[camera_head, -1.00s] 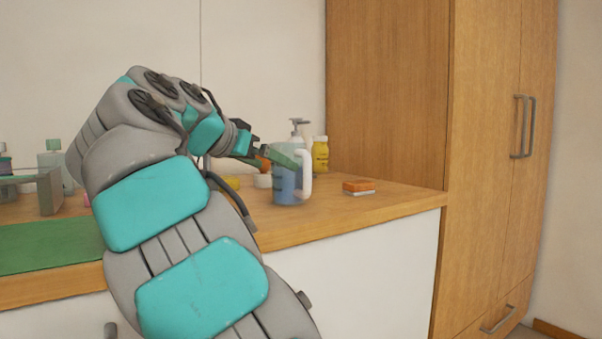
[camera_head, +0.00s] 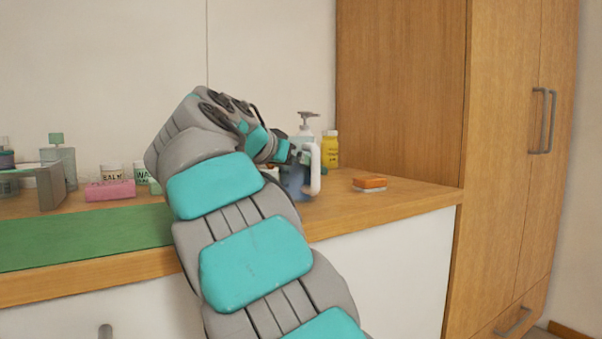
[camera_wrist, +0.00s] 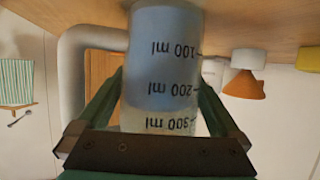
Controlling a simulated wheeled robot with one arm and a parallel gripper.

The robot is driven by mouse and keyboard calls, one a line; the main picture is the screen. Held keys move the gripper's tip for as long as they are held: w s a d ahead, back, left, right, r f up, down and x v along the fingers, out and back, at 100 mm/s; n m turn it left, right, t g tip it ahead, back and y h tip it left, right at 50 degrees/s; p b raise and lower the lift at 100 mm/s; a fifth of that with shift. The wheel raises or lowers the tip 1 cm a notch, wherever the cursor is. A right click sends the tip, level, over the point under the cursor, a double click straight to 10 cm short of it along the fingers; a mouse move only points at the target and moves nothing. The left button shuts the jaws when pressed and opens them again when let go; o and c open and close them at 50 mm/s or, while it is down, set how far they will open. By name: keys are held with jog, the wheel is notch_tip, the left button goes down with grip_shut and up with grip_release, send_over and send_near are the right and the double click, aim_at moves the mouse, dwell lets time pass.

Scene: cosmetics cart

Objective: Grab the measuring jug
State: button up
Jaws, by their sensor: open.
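The measuring jug (camera_head: 296,182) stands on the wooden counter, bluish and see-through with a white handle on its right side in the head view. In the wrist view the jug (camera_wrist: 165,75) appears upside down, with black ml marks and its handle at the left. My gripper (camera_wrist: 158,100) is open, with one green finger on each side of the jug body. I cannot tell whether the fingers touch it. In the head view my gripper (camera_head: 290,150) is at the jug's upper part, and my arm hides much of that area.
A pump bottle (camera_head: 306,133) and a yellow bottle (camera_head: 330,149) stand behind the jug. A pink block (camera_head: 109,191), jars and a green mat (camera_head: 85,238) are at the left. A tall wooden cabinet (camera_head: 400,90) bounds the right.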

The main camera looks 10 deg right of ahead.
jog(key=shift+c, duration=0.2)
jog(key=c, duration=1.5)
jog(key=shift+o, duration=0.2)
jog(key=shift+w+r, duration=0.1)
jog(key=shift+r, duration=0.05)
